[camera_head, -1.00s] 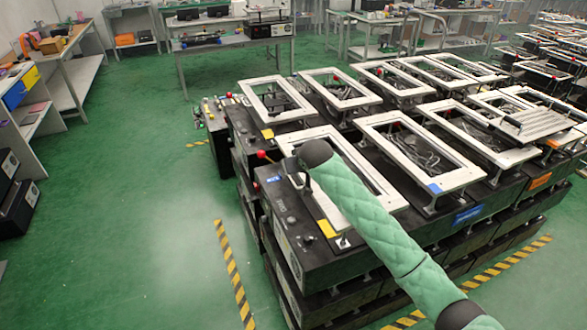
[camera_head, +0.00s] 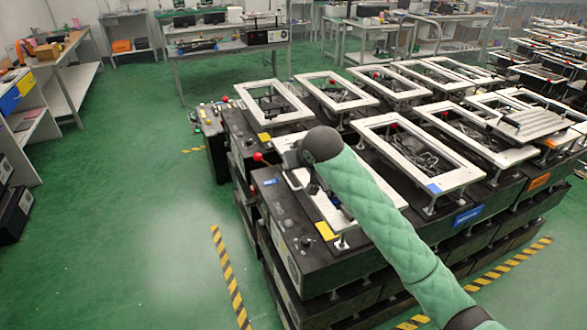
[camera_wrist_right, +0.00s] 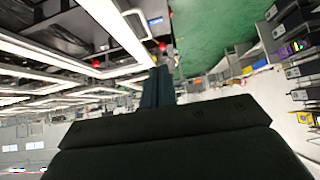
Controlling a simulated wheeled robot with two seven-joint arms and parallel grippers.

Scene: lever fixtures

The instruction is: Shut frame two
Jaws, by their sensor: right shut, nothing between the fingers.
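Several white rectangular frames sit on short posts above black boxes in the head view. I cannot tell from any label which is frame two. The nearest white frame (camera_head: 318,204) lies partly behind my right arm. A red lever knob (camera_head: 258,157) stands at its left end. My right gripper (camera_wrist_right: 157,70) is shut and empty in the right wrist view, its dark fingers pointing toward a red knob (camera_wrist_right: 163,47). Contact with that knob cannot be told. In the head view my wrist hides most of the gripper. My left gripper is not in view.
Other white frames (camera_head: 360,125) stand close behind and to the right. Black-and-yellow floor tape (camera_head: 229,275) runs beside the boxes. Green floor to the left is open. Workbenches (camera_head: 230,47) stand at the back.

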